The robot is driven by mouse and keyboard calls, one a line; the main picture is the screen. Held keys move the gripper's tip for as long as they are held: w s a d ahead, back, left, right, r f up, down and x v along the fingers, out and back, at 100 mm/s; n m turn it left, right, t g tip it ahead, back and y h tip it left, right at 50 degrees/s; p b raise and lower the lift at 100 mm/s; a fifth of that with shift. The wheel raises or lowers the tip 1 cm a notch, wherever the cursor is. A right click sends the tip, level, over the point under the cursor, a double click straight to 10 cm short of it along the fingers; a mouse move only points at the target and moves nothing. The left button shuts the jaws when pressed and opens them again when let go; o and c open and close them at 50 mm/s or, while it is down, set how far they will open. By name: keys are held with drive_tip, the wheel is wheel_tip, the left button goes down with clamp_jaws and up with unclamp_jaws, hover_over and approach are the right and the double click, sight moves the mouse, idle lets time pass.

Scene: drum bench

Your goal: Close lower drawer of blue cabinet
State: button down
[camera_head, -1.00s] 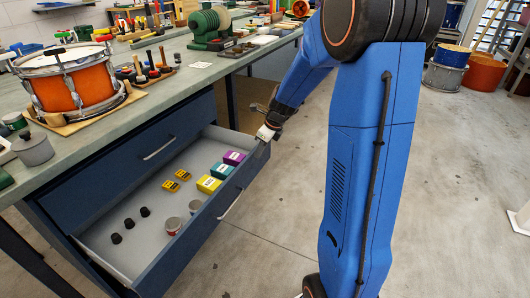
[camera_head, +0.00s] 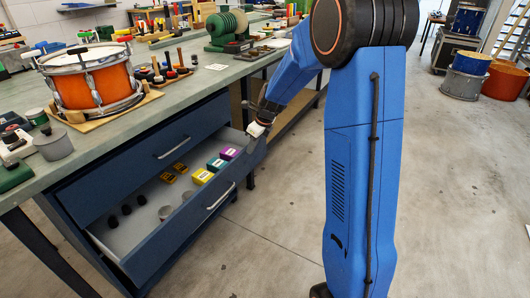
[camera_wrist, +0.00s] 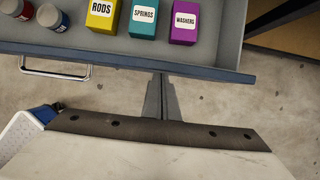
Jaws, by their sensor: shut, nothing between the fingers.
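The blue cabinet stands under the bench with two drawers. Its upper drawer (camera_head: 165,150) is shut. Its lower drawer (camera_head: 192,228) is partly pulled out, with a metal handle (camera_head: 220,196) on its front. Inside are yellow, teal and purple boxes, small yellow packs, dark knobs and small tins; the wrist view shows the yellow box labelled RODS (camera_wrist: 102,14), SETBACK-free beside the teal SPRINGS box (camera_wrist: 143,18) and the purple WASHERS box (camera_wrist: 183,20). My gripper (camera_head: 258,130) is shut and empty at the far end of the drawer front. In the wrist view its fingers (camera_wrist: 161,85) meet the front's edge; contact is unclear.
The bench top (camera_head: 200,85) above holds an orange drum (camera_head: 88,80), a grey pot (camera_head: 53,144), tools and a green machine (camera_head: 228,28). Open concrete floor (camera_head: 270,240) lies before the drawer. Tubs (camera_head: 498,80) stand far right.

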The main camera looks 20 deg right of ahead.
drive_tip(key=w+a, duration=0.9)
drive_tip(key=w, duration=0.3)
drive_tip(key=shift+w, duration=0.25)
